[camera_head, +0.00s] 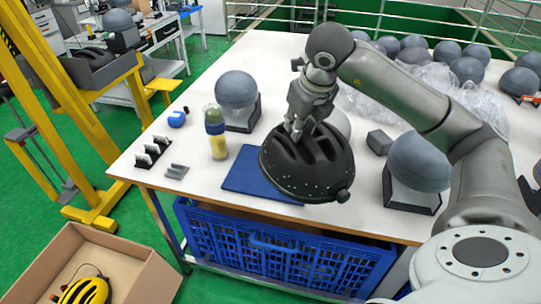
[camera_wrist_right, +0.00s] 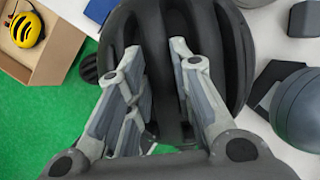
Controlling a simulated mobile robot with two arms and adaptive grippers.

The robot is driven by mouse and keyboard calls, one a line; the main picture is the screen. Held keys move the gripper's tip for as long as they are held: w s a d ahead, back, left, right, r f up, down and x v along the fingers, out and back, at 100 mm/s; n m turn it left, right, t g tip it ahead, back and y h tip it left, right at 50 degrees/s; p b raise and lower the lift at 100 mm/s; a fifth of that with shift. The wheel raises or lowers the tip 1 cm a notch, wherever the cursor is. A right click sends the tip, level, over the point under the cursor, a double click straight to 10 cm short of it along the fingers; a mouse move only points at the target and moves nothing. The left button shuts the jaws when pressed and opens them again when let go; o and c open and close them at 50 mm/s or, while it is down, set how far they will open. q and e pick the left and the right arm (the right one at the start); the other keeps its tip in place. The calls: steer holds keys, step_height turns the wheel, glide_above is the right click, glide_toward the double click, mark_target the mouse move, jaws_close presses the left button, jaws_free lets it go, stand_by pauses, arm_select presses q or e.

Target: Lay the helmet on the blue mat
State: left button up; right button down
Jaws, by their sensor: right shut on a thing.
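The black helmet (camera_head: 309,166) hangs from my right gripper (camera_head: 297,131), whose fingers are shut on its vented top. In the head view it covers the right part of the blue mat (camera_head: 246,176), which lies flat near the table's front edge. I cannot tell whether the helmet touches the mat. In the right wrist view the helmet (camera_wrist_right: 190,60) fills the upper middle, with my gripper fingers (camera_wrist_right: 160,115) over its vents. The part of the mat behind the helmet is hidden. My left gripper is not in view.
A bottle (camera_head: 215,133) and a grey headform (camera_head: 237,95) stand left of and behind the mat. Another headform (camera_head: 416,164) stands to the right. Clear plastic wrap (camera_head: 440,92) lies at the back. A blue crate (camera_head: 225,245) sits under the table; a cardboard box (camera_head: 135,270) holds a yellow helmet (camera_head: 85,292).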

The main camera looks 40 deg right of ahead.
steer(key=w+f, duration=0.1)
steer(key=w, duration=0.1)
steer(key=w+f+p, duration=0.1)
steer(key=w, duration=0.2)
steer(key=w+f+p, duration=0.1)
steer(key=w, duration=0.2)
steer(key=shift+d+f, duration=0.15)
steer(key=shift+d, duration=0.05)
steer(key=w+f, duration=0.1)
steer(key=f, duration=0.1)
steer(key=w+f+p, duration=0.1)
steer(key=w, duration=0.1)
steer(key=w+f, duration=0.1)
steer(key=f, duration=0.1)
steer(key=shift+w+d+f+p, duration=0.25)
steer(key=shift+w+f+p, duration=0.05)
steer(key=shift+w+p, duration=0.05)
steer(key=shift+w+f, duration=0.15)
steer(key=shift+f, duration=0.15)
step_height(320, 180, down, 2)
steer(key=shift+f+p, duration=0.15)
steer(key=shift+p, duration=0.6)
steer(key=shift+f, duration=0.4)
steer(key=c, duration=1.3)
jaws_free()
steer(key=shift+o, duration=0.2)
steer(key=b+v, duration=0.2)
steer(key=v, duration=1)
